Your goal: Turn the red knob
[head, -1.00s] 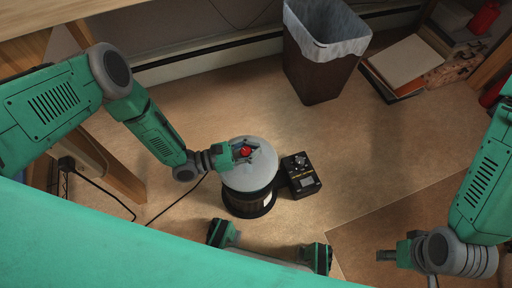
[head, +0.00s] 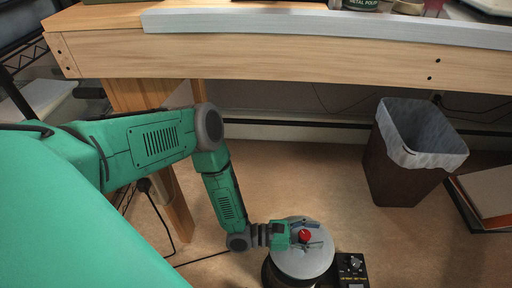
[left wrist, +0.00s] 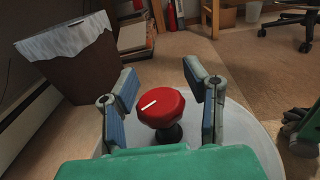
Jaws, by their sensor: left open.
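The red knob (head: 305,235) sits on top of a round drum with a pale grey lid (head: 300,262). In the left wrist view the red knob (left wrist: 161,108) has a white pointer line and stands on a dark stem. My left gripper (head: 308,236) is open, with its fingers on either side of the knob. In the left wrist view the fingers of my left gripper (left wrist: 163,97) show gaps to the knob on both sides. My right gripper is not in the head view.
A small black box with a dial (head: 351,266) stands right of the drum. A bin with a pale liner (head: 400,175) stands on the floor further right. A wooden bench edge (head: 290,55) crosses above. The floor between drum and wall is clear.

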